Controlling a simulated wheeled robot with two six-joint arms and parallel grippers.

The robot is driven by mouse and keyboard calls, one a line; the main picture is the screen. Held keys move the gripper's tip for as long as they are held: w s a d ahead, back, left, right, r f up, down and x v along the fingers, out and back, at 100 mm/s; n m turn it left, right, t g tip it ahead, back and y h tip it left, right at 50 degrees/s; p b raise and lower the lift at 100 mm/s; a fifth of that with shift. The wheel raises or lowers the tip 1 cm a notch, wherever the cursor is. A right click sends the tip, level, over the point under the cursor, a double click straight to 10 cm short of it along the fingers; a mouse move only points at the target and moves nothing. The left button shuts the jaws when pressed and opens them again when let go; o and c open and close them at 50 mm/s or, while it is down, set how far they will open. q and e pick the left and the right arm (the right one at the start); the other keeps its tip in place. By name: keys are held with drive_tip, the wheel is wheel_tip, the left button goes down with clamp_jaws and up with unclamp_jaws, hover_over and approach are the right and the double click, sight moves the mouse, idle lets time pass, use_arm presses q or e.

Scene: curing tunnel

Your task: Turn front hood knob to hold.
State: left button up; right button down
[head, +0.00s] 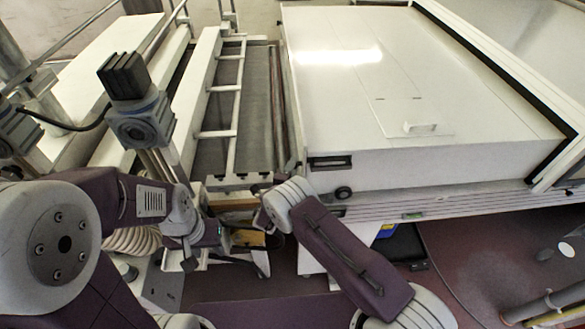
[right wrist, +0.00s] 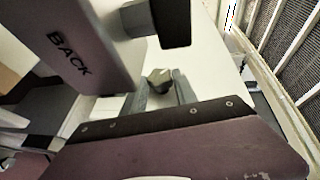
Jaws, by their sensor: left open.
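In the right wrist view a small grey-green faceted knob (right wrist: 158,78) stands out from a pale panel. My right gripper (right wrist: 161,93) has one finger on each side of it, with the fingers apart; I cannot tell whether either touches it. Which way the knob points is unclear, and no label beside it is readable. In the head view my right gripper is mostly hidden behind my own right arm. My left gripper (head: 191,260) hangs low at left of centre, open, with nothing seen in it.
In the head view a large white hood (head: 460,165) with a handle fills the right. A white ladder-like frame (head: 218,133) stands left of it.

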drive_tip(key=m+t+h+b, duration=0.1)
drive_tip(key=t+b, duration=0.2)
drive_tip(key=b, duration=0.6)
drive_tip(key=f+m+t+h+b, duration=0.1)
drive_tip(key=m+t+h+b, duration=0.1)
drive_tip(key=b, duration=0.7)
drive_tip(key=shift+w+t, duration=0.2)
drive_tip(key=shift+t, duration=0.2)
drive_tip(key=shift+r, duration=0.1)
drive_tip(key=c, duration=1.3)
unclamp_jaws()
drive_tip(key=o, duration=0.3)
drive_tip(key=shift+o, duration=0.2)
drive_tip(key=shift+d+f, duration=0.1)
drive_tip(key=shift+f, duration=0.1)
